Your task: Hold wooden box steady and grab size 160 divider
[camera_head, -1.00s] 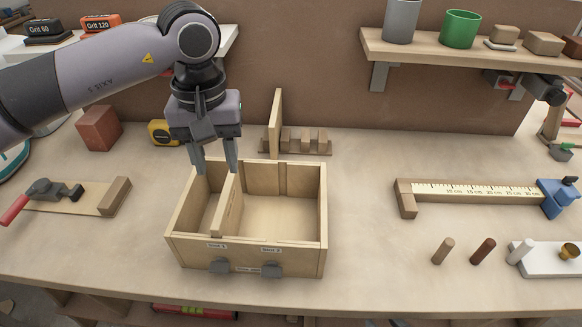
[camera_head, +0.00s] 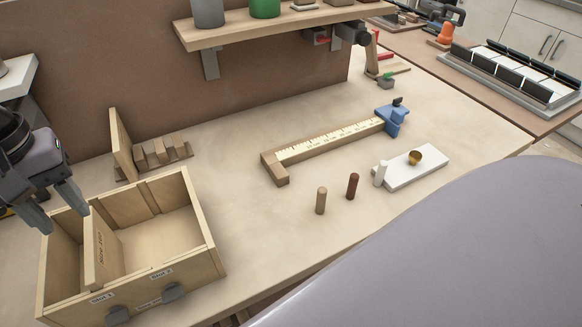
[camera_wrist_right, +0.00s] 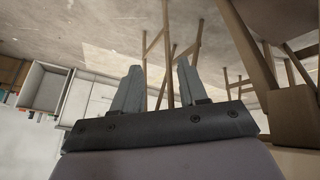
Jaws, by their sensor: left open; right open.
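The wooden box (camera_head: 205,272) is at the lower left of the head view, open on top, with labels and two grey catches on its front. A divider (camera_head: 103,250) stands inside it, parting a narrow left slot from a wider right one; its lettering is too small to read surely. Another thin wooden divider (camera_head: 120,146) stands upright in a notched rack (camera_head: 163,150) behind the box. My left gripper (camera_head: 62,215) is open, its fingers at the box's left back, near the divider's top; contact is unclear. My right gripper (camera_wrist_right: 158,68) is open and empty in the right wrist view, pointing away from the box.
A ruler stop (camera_head: 325,142) with a blue clamp lies mid-table. A shelf (camera_head: 270,27) overhangs the back. A large grey part of my own body covers the lower right.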

